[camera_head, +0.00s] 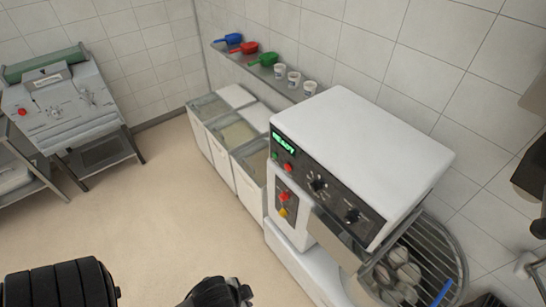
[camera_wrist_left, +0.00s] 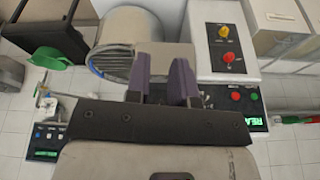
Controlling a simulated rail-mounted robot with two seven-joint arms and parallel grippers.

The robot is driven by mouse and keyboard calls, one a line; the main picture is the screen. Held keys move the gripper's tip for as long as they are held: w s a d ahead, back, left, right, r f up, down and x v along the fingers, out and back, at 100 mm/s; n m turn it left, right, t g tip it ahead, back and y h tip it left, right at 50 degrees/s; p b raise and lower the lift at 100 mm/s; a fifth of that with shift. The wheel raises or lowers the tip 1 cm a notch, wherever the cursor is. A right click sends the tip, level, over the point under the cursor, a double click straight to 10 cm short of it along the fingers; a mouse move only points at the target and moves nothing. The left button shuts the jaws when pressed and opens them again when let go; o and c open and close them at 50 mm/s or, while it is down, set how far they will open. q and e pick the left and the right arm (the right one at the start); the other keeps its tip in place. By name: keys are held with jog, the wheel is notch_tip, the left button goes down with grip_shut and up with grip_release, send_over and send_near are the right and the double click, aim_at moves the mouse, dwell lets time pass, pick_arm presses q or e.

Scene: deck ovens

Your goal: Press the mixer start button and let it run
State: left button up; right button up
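The mixer (camera_head: 375,140) is a white machine with a dark control panel (camera_head: 325,188) at the centre right of the head view. Its green display (camera_head: 283,143) appears to read READY. A green button (camera_head: 275,155) and a red button (camera_head: 288,167) sit below it; the left wrist view shows the green button (camera_wrist_left: 253,96) and red button (camera_wrist_left: 236,96) too. My left gripper (camera_head: 240,291) is at the bottom edge, apart from the panel. In the left wrist view its two fingers (camera_wrist_left: 165,78) are separated with nothing between them. My right gripper is not recognisable in view.
A side panel below carries a red button (camera_head: 284,196) and a yellow button (camera_head: 283,212). The wire-guarded bowl (camera_head: 455,255) holds pale round lumps. Ingredient bins (camera_head: 222,150) stand behind under a shelf (camera_head: 262,75) with scoops and cups.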

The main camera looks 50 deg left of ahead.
pick_arm(q)
grip_shut()
dwell(1.0)
